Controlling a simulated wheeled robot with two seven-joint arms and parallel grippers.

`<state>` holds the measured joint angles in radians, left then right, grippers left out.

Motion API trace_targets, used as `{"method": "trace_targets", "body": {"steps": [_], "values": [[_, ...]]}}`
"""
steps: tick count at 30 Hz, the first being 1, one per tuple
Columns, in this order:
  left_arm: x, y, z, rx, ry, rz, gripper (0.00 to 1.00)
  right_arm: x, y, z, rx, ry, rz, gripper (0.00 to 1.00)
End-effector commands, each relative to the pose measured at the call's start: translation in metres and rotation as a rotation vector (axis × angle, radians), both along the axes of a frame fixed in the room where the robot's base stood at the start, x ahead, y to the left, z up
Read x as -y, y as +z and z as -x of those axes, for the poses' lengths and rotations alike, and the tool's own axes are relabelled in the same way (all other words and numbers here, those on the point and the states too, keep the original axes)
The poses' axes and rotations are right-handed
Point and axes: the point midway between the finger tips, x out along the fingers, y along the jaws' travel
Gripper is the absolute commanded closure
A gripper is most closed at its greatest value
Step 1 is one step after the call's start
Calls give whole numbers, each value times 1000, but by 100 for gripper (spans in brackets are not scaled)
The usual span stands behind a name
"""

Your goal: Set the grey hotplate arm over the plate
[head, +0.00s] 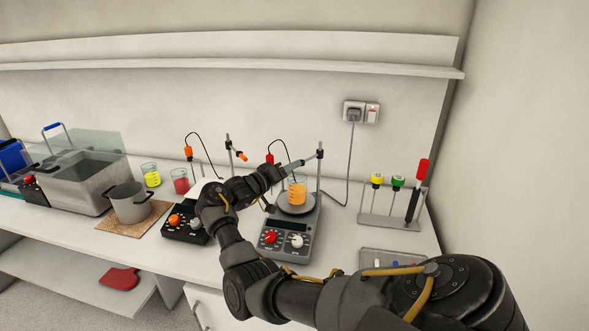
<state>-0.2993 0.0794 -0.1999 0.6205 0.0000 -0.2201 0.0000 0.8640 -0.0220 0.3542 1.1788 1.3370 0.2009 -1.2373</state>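The grey hotplate (285,246) stands on the bench with a red and a white knob on its front. A beaker of orange liquid (297,192) stands on its round plate (295,210). An upright rod (318,182) rises at its back right. The hotplate arm (307,158) runs from a clamp on this rod leftward and down, over the beaker in the picture, towards my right gripper. My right gripper (277,173) is at the arm's left end, left of the beaker. Its fingers are small and dark, so their grip is unclear. My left gripper is out of view.
A black hotplate (184,223) stands to the left, partly behind my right arm. A pot (130,204), yellow beaker (150,175) and red beaker (180,181) are further left. A rack (390,220) with coloured-handled tools stands right. A cable hangs from the wall socket (354,113).

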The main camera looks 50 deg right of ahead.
Motion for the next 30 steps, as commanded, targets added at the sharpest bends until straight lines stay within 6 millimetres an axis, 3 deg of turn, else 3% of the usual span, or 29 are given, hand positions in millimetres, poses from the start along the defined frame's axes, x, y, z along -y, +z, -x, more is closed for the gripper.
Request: {"method": "trace_targets", "body": {"steps": [6, 12, 30], "values": [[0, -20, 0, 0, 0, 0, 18, -45, -4, -6, 4, 4, -1, 64], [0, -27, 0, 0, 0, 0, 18, -72, -2, -8, 3, 4, 0, 64], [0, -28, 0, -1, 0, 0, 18, -80, 0, -9, 1, 2, 1, 64]]}}
